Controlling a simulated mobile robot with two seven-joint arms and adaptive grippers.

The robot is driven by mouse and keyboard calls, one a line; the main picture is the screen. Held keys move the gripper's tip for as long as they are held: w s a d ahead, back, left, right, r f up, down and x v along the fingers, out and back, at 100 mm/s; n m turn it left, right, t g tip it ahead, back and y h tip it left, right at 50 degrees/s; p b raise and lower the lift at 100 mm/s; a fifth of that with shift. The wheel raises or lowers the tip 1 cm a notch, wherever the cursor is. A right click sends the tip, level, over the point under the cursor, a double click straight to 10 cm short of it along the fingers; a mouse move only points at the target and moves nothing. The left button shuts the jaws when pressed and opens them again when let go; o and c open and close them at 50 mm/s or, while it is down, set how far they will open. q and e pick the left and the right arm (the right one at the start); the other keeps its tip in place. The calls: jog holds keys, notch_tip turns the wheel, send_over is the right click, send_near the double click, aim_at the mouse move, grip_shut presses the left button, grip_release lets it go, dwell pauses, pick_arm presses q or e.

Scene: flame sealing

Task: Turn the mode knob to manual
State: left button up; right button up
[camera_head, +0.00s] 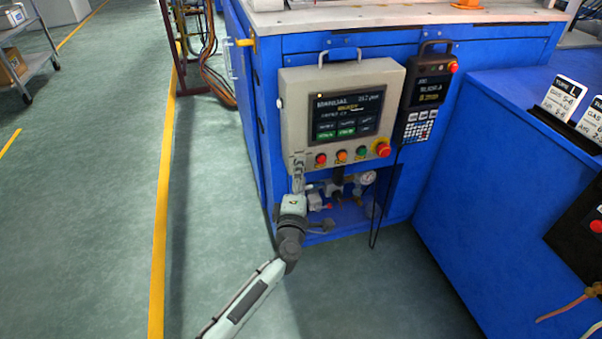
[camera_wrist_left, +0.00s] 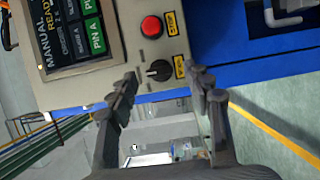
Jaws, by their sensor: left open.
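The grey control box (camera_head: 293,90) stands on the front of the blue bench. Its screen (camera_head: 347,116) has MANUAL as its heading. In the left wrist view, the black mode knob (camera_wrist_left: 159,70) sits below a red button (camera_wrist_left: 151,26), beside a small yellow label. I cannot read the knob's setting surely. My left gripper (camera_wrist_left: 163,80) is open, with one finger on each side of the knob, and no clear contact shows. In the head view, my left gripper (camera_head: 299,165) is at the box's lower left corner and hides the knob. My right gripper is out of view.
Red (camera_head: 321,159), orange (camera_head: 342,155) and green buttons and a red emergency stop (camera_head: 383,150) line the box's lower edge. A handheld keypad unit (camera_head: 427,92) hangs to the right. Pipes and a gauge (camera_head: 368,178) lie below.

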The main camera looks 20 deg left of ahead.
pick_arm(q)
jog(key=v, duration=0.6)
jog(key=shift+s, duration=0.15)
